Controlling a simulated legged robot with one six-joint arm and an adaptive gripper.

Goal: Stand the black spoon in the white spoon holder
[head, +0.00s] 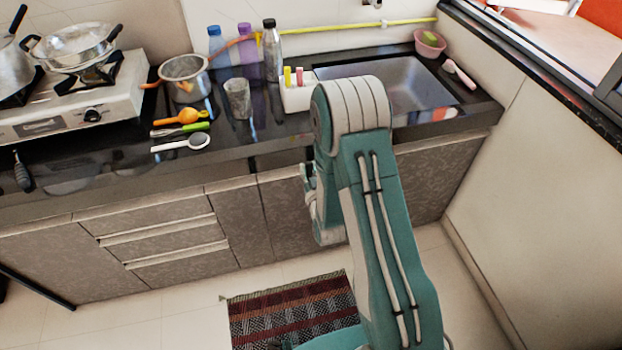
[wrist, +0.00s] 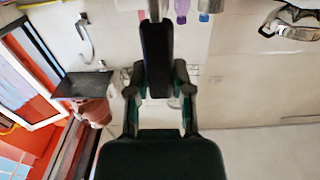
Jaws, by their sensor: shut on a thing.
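In the wrist view my gripper (wrist: 159,78) is shut on a long black object, which appears to be the black spoon (wrist: 156,45). It runs along the middle of the view between the fingers; its far end is not clear. In the head view the gripper (head: 308,178) is small, in front of the cabinet doors and below the counter edge, partly behind my arm; the spoon cannot be made out there. The white spoon holder (head: 297,97) stands on the counter left of the sink, with yellow and pink handles in it. My arm hides its right side.
A grey cup (head: 238,98) stands left of the holder. Bottles (head: 272,50) stand behind. Several utensils (head: 182,142) lie further left, near a pot (head: 185,78) and the stove (head: 75,95). The sink (head: 400,85) is to the right. A rug (head: 290,312) lies on the floor.

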